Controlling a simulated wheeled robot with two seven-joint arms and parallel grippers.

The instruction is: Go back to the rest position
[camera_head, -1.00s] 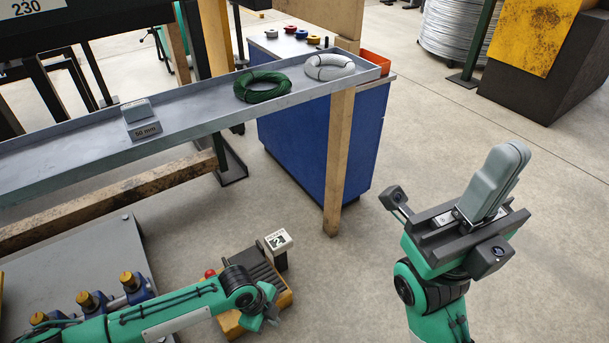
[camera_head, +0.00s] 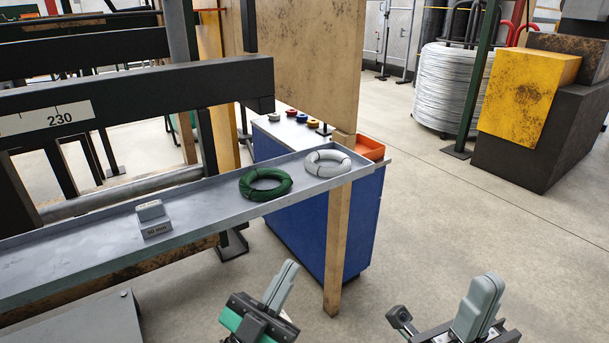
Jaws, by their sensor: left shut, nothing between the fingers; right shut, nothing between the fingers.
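My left gripper (camera_head: 282,283) is at the bottom middle of the head view. Its grey fingers are together, point up and lean slightly right, with nothing between them. My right gripper (camera_head: 481,302) is at the bottom right, also shut and empty, its fingers pointing up. Both appear over the open floor in front of the tray and touch nothing that I can see. Most of both arms is below the picture.
A long metal tray (camera_head: 100,238) on a wooden post (camera_head: 338,245) holds a green coil (camera_head: 265,184), a white coil (camera_head: 327,163) and a grey block (camera_head: 154,219). A blue cabinet (camera_head: 300,235) stands behind it. Floor (camera_head: 450,230) is clear at right.

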